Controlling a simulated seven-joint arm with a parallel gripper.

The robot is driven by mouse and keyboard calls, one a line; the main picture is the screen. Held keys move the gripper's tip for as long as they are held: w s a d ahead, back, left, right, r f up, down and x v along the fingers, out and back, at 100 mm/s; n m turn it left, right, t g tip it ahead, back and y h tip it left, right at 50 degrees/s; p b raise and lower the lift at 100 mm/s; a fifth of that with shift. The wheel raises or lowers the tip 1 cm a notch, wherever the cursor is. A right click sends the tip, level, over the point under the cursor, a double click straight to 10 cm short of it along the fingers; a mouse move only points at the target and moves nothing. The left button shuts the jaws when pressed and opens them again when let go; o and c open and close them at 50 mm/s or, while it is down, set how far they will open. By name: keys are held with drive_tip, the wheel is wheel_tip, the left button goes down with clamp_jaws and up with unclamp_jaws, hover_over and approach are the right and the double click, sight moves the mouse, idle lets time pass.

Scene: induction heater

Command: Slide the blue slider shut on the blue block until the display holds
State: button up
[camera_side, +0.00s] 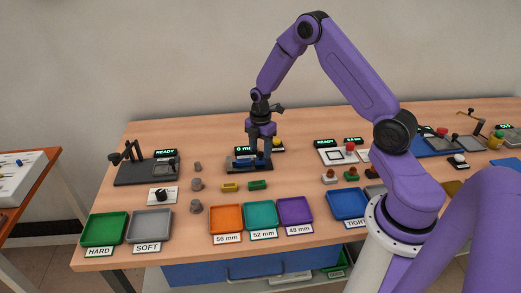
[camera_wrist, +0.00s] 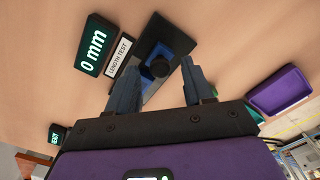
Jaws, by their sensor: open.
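The length tester is a dark plate (camera_wrist: 150,35) with blue parts (camera_wrist: 178,46) on it, labelled LENGTH TEST. A round black knob (camera_wrist: 160,68) stands on the blue parts; I cannot tell the blue slider from the blue block here. The tester also shows in the side view (camera_side: 236,167), partly hidden by my gripper. The display (camera_wrist: 93,45) reads 0 mm. My gripper (camera_side: 258,158) is low over the tester. In the wrist view its open fingers (camera_wrist: 163,74) are on either side of the knob, with nothing visibly held.
A yellow block (camera_side: 230,187) and a green block (camera_side: 258,185) lie in front of the tester. Orange (camera_side: 226,218), teal (camera_side: 260,214) and purple (camera_side: 294,210) trays stand nearer the front edge. Grey knobs (camera_side: 196,184) stand to the left.

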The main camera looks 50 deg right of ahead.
drive_tip(key=shift+f, duration=0.45)
drive_tip(key=c, duration=0.8)
drive_tip(key=shift+o, duration=0.3)
drive_tip(key=shift+w+a+r, duration=0.15)
drive_tip(key=shift+w+a, duration=1.45)
drive_tip(key=o, duration=0.7)
drive_tip(key=shift+o, duration=0.2)
drive_tip(key=shift+s+d, duration=0.1)
drive_tip(key=shift+s, duration=0.05)
wheel_tip(320, 180, up, 17)
drive_tip(key=shift+r, duration=0.15)
